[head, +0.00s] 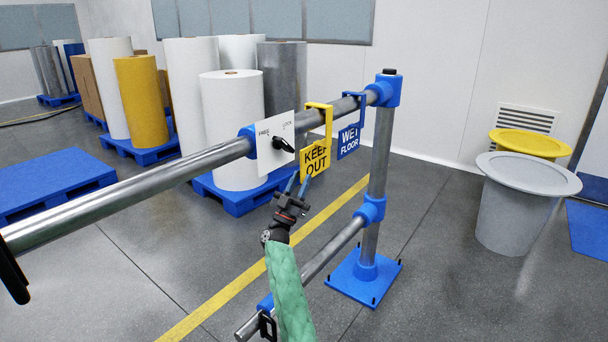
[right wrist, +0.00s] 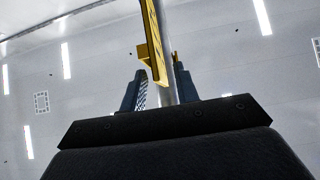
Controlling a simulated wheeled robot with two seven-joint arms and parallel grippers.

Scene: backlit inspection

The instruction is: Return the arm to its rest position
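My right arm, in a green sleeve, comes up from the bottom of the head view. My right gripper (head: 299,180) is just below the yellow KEEP OUT sign (head: 316,158), which hangs from the upper rail. Its two blue fingers stand apart. In the right wrist view, the fingers of the right gripper (right wrist: 158,88) are apart, with the sign's yellow edge (right wrist: 153,40) and a grey rail showing between and beyond them. I see no grip on the sign; whether a finger touches it is unclear.
The metal upper rail (head: 190,166) crosses in front of me to a post on a blue base (head: 364,278). A white panel with a black knob (head: 283,145) and a blue WET FLOOR sign (head: 348,141) are on it. A lower rail runs beside my right arm. Grey bin (head: 515,215) at right.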

